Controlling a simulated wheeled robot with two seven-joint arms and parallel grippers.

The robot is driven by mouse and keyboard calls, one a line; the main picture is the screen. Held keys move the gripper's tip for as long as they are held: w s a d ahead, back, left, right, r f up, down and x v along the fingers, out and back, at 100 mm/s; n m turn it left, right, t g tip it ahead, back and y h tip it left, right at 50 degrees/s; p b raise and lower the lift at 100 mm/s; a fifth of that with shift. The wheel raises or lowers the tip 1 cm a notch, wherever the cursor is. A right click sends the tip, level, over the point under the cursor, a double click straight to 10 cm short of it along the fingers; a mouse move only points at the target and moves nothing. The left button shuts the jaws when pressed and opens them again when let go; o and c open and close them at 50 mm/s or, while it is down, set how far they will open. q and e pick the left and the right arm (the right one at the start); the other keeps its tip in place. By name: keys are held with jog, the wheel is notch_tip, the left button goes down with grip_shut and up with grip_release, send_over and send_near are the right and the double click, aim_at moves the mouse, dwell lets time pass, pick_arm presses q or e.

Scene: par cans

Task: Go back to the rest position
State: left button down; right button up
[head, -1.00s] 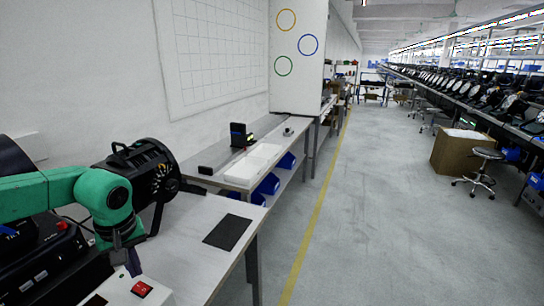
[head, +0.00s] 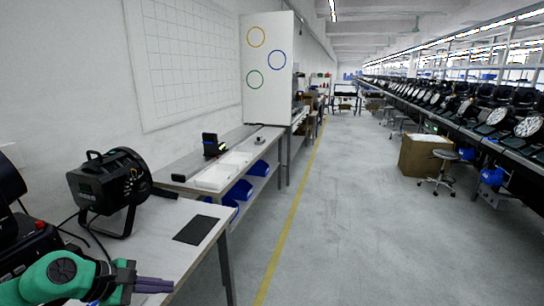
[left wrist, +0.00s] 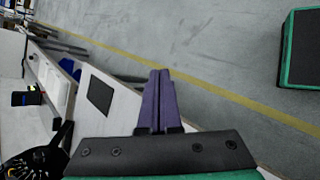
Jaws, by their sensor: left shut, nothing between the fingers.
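My left gripper (head: 154,285) shows at the lower left of the head view, at the end of my green arm. Its purple fingers are together with nothing between them. It is near the front edge of the white table (head: 165,245), apart from the things on it. The left wrist view also shows the shut fingers (left wrist: 160,100) pointing out over the table edge and floor. My right gripper is not in view.
A black par can light (head: 110,188) stands on the table, left of a black mat (head: 195,229). Black equipment (head: 25,240) is at the far left. Beyond are a bench with white trays (head: 222,172) and blue bins (head: 240,190).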

pick_arm(q)
jog(key=w+a+n+t+y, duration=0.1)
jog(key=a+n+t+y, duration=0.25)
jog(key=n, duration=0.95)
jog(key=w+a+n+t+y, duration=0.15)
jog(key=n+t, duration=0.35)
jog(key=n, duration=0.8)
jog(key=s+a+f+n+g+y, duration=0.4)
jog(key=s+f+n, duration=0.35)
jog(key=n, duration=0.65)
jog(key=s+d+f+n+g+h, duration=0.3)
jog(key=s+d+f+n+g, duration=0.4)
jog(key=s+d+f+n, duration=0.35)
jog(key=s+f+g, duration=0.1)
jog(key=s+f, duration=0.2)
jog(key=f, duration=0.9)
jog(key=s+f+g, duration=0.1)
jog(key=s+f, duration=0.2)
jog(key=f, duration=0.8)
jog(key=s+a+f+g, duration=0.1)
jog(key=s+a+f, duration=0.1)
jog(key=s+f, duration=1.1)
jog(key=s, duration=0.2)
jog(key=shift+s+a+f+n, duration=0.3)
jog(key=shift+a+n, duration=0.05)
